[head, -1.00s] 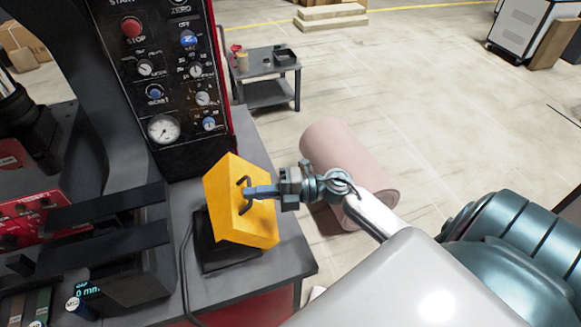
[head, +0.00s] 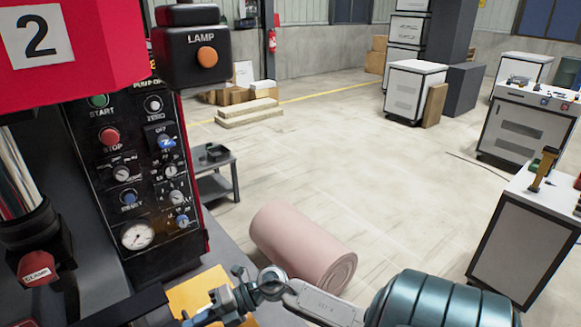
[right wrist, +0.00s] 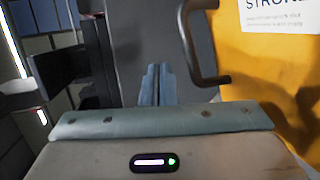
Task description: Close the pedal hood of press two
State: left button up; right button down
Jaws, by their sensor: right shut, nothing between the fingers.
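The yellow pedal hood (head: 200,290) shows at the bottom edge of the head view, below the control panel of press two (head: 38,36). Its lower part is out of frame, so I cannot tell how far it is tilted. In the right wrist view the hood (right wrist: 265,75) fills the right side, with part of a label and a dark curved handle (right wrist: 190,45). My right gripper (right wrist: 155,85) is shut and empty, with its fingers just left of the handle. In the head view my right gripper (head: 188,319) is at the bottom edge, in front of the hood. My left gripper is not in view.
The black control panel (head: 140,180) rises behind the hood, with a lamp box (head: 190,55) above. A pink roll (head: 300,245) lies on the floor beyond my right arm. A small grey table (head: 215,160) stands behind.

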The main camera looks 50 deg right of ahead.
jog(key=shift+a+f, duration=0.15)
jog(key=shift+f, duration=0.05)
jog(key=shift+w+a+f, duration=0.1)
jog(key=shift+a+f, duration=0.1)
dwell(0.4)
jog(key=shift+r, duration=0.1)
